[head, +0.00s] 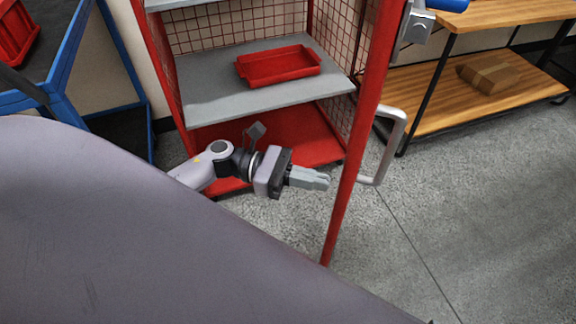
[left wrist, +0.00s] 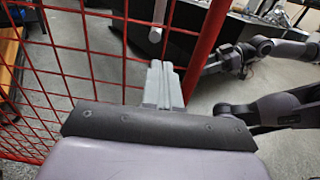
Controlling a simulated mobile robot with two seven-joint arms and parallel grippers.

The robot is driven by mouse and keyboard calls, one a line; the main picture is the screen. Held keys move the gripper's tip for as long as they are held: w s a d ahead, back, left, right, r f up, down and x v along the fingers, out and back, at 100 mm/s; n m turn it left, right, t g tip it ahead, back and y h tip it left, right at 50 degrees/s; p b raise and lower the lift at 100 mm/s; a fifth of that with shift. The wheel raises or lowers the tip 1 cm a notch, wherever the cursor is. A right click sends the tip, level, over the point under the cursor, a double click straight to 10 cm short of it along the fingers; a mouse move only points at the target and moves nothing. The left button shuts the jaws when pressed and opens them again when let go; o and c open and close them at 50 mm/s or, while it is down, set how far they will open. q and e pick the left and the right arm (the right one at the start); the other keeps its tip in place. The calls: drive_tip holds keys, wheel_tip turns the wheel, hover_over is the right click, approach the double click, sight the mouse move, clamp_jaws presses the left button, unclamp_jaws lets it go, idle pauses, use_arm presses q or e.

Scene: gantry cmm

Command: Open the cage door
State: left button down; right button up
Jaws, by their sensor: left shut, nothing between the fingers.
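The red cage (head: 160,75) stands with its front open to view. Its mesh door shows almost edge-on in the head view as a red post (head: 352,190), swung out from the cage. A grey handle (head: 398,140) is on the door's right side. My left gripper (head: 325,180) is shut and empty, on the door's inner side, close to the post. In the left wrist view the fingers (left wrist: 163,75) point at the red mesh door (left wrist: 90,60), with the handle (left wrist: 156,20) beyond. Whether they touch the door I cannot tell. My right gripper (left wrist: 215,65) shows small there, its jaws unclear.
A red tray (head: 278,66) lies on the cage's grey shelf (head: 225,105). A wooden shelf unit (head: 430,105) with a cardboard box (head: 488,75) stands at the right. A blue-framed rack (head: 125,60) is at the left. The floor (head: 460,200) right of the door is clear.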

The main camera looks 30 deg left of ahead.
use_arm(q)
drive_tip(key=shift+x, duration=2.25)
use_arm(e)
drive_tip(key=shift+d, duration=0.15)
drive_tip(key=shift+f, duration=0.1)
